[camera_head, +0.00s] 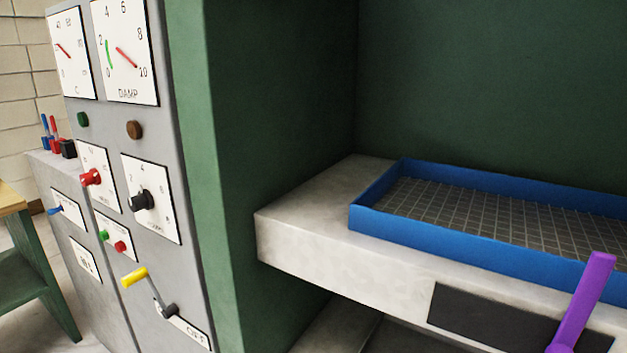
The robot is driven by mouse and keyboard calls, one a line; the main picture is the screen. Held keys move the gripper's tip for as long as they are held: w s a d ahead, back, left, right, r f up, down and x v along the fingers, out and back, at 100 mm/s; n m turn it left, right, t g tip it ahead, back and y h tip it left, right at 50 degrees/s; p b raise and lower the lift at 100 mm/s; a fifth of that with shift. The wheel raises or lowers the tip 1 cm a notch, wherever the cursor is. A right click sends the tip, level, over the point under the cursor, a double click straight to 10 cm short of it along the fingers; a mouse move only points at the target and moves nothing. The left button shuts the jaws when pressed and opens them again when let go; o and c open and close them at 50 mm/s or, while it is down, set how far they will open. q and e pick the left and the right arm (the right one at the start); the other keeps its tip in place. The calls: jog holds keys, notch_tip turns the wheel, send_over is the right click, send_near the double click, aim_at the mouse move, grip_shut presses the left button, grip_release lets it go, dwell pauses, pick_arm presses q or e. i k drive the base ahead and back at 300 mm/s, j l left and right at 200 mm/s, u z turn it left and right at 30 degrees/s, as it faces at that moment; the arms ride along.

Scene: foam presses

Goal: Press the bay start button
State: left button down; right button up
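A grey control panel (193,283) stands at the left of the bay. A small plate on it carries a green button (103,236) and a red button (121,247) side by side. The plate's lettering is too small to read, so I cannot tell for sure which one is the bay start button. Higher up are a dark green round piece (83,119) and a brown round piece (134,129), below two dial gauges. Neither of my grippers is in view.
A yellow-handled crank (134,277) sticks out below the buttons. Red (91,177) and black (141,201) knobs sit above. A blue-rimmed mesh tray (440,240) rests on the bay's pale ledge (300,222). A purple handle (590,295) rises at lower right. A green-legged table (35,282) stands far left.

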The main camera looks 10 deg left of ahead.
aim_at(103, 234)
jog(key=u, duration=1.4)
